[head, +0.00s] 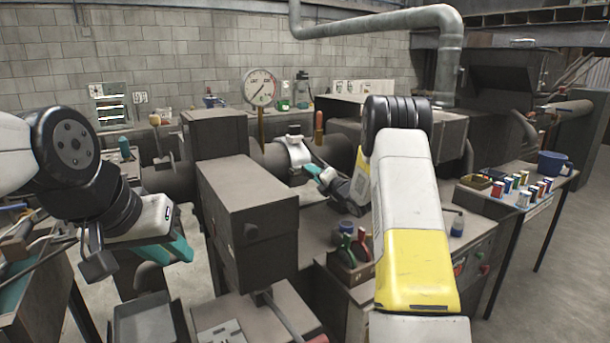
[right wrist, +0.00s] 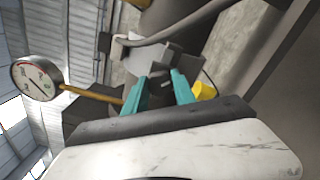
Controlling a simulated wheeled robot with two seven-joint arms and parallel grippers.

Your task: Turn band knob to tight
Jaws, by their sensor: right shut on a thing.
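The silver band (head: 299,153) wraps around the dark horizontal tube in the middle of the head view. My right gripper (head: 318,171) is at the band's right side, with its teal fingers toward it. In the right wrist view, its fingertips (right wrist: 161,84) close around a small grey part, taken to be the band knob (right wrist: 165,83); the fingers hide most of it. The knob's setting cannot be read. My left gripper (head: 168,249) hangs at the left, away from the band, with its teal fingers apart and nothing seen between them.
A round dial gauge (head: 260,87) stands on a brass stem behind the band; it also shows in the right wrist view (right wrist: 37,79). A dark box-shaped machine part (head: 250,215) stands between my arms.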

